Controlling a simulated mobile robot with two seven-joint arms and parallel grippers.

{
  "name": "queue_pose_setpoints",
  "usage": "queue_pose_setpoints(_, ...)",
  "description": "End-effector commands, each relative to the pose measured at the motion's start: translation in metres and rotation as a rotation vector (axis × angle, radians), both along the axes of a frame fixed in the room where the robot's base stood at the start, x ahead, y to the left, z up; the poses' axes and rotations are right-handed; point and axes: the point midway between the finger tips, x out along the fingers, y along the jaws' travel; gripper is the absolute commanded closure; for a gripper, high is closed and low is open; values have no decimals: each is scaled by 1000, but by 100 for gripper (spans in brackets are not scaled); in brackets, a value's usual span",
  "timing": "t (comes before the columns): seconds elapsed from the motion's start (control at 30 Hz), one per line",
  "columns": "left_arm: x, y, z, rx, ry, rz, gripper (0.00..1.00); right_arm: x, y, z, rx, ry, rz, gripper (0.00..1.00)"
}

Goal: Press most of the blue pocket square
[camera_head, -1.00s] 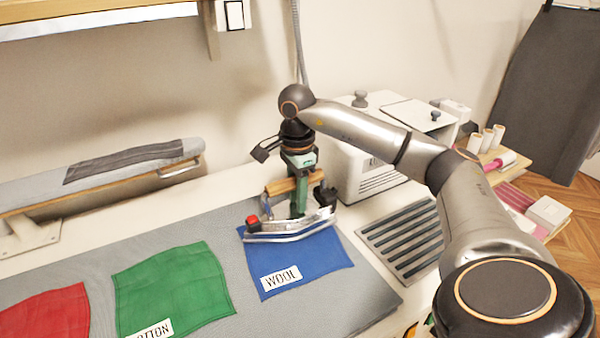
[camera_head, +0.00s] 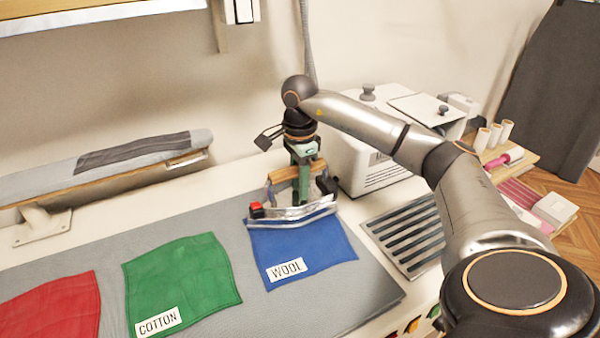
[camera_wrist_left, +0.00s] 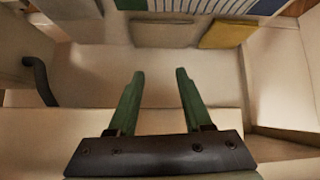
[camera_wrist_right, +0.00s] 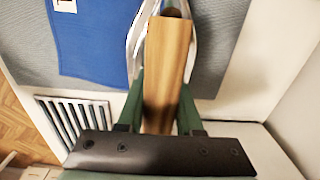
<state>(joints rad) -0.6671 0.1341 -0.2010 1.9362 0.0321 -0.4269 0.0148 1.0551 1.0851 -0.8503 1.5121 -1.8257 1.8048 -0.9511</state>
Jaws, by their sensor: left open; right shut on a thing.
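The blue pocket square (camera_head: 315,247) lies on the grey pressing mat (camera_head: 305,307), with a white WOOL label (camera_head: 286,268) near its front edge. The iron (camera_head: 290,218) rests over the back edge of the blue square, so that strip is hidden. My right gripper (camera_head: 303,180) is shut on the iron's wooden handle; the handle (camera_wrist_right: 168,65) fills the space between its fingers in the right wrist view. The blue square also shows there (camera_wrist_right: 95,45), left of the iron. My left gripper (camera_wrist_left: 158,95) is open and empty, seen only in the left wrist view.
A green COTTON square (camera_head: 180,285) and a red square (camera_head: 50,305) lie left of the blue one. A slatted iron rest (camera_head: 408,237) is to the right, before a white steam unit (camera_head: 365,160). A sleeve board (camera_head: 110,165) stands at back left.

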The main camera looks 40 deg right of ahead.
Motion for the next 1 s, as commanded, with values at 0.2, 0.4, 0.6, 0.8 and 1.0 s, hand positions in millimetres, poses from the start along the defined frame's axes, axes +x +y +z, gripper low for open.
queue_pose_setpoints(0.2, 0, 0, 4, 0, 0, 0, 50, 2, 7, 2, 1, -1, 1, 100)
queue_pose_setpoints(0.4, 0, 0, 8, 0, 0, 0, 50, 5, 15, 2, 1, 0, 4, 100)
queue_pose_setpoints(0.6, 0, 0, 11, 0, 0, 0, 50, 7, 23, 2, 1, -1, 3, 100)
queue_pose_setpoints(0.8, 0, 0, 14, 0, -1, 0, 50, 10, 30, 2, 1, -3, 4, 100)
queue_pose_setpoints(1.0, 0, 0, 15, 0, -1, 0, 50, 11, 33, 2, 1, -3, 2, 100)
